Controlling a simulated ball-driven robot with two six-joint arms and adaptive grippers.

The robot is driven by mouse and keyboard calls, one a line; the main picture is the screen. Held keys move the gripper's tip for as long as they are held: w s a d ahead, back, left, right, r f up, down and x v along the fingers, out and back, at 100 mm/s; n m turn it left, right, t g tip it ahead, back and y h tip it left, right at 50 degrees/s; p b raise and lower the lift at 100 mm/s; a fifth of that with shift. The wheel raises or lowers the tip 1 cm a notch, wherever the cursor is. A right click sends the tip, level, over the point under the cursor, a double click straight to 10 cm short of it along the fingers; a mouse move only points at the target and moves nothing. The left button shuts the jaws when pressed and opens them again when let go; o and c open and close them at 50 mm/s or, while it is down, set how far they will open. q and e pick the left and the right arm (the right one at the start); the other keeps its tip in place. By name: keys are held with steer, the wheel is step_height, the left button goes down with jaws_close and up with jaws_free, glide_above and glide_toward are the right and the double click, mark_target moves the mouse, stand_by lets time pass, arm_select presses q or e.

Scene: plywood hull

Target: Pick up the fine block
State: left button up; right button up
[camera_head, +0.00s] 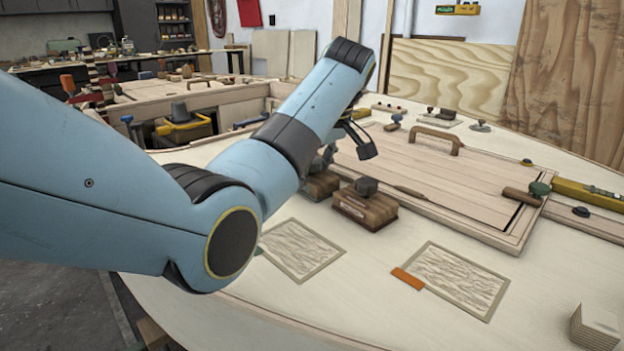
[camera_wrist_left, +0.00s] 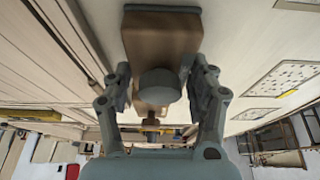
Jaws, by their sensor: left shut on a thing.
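Two brown wooden blocks with dark round knobs are on the pale hull panel. The nearer block (camera_head: 366,208) stands free, with its knob upright. The farther block (camera_head: 320,188) is just left of it, partly hidden behind my left arm. My left gripper (camera_head: 325,160) is at the farther block, pointing down, and is shut on its knob. In the left wrist view the grey knob (camera_wrist_left: 160,86) and the brown block (camera_wrist_left: 160,38) lie between the two fingers of my left gripper (camera_wrist_left: 160,92). I cannot tell which block is the fine one. I cannot tell if the held block touches the panel.
Two framed, textured patches (camera_head: 302,250) (camera_head: 458,278) lie in front, the right one with an orange tab (camera_head: 407,279). A framed hatch with a wooden handle (camera_head: 436,139) is behind. A yellow level (camera_head: 588,194) lies right. A pale stack (camera_head: 596,327) stands front right.

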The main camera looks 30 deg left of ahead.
mark_target(315, 160)
arm_select(q)
steer(key=shift+r, duration=0.45)
steer(key=v, duration=0.1)
steer(key=p+v, duration=0.1)
steer(key=v, duration=0.2)
steer(key=shift+w+a+r, duration=0.1)
steer(key=shift+w+a, duration=0.2)
steer(key=shift+a, duration=0.05)
steer(key=d+r+p, duration=0.1)
steer(key=d+r, duration=0.5)
steer(key=d, duration=0.5)
steer(key=shift+s+p, duration=0.35)
steer(key=shift+s, duration=0.05)
steer(key=shift+r, duration=0.1)
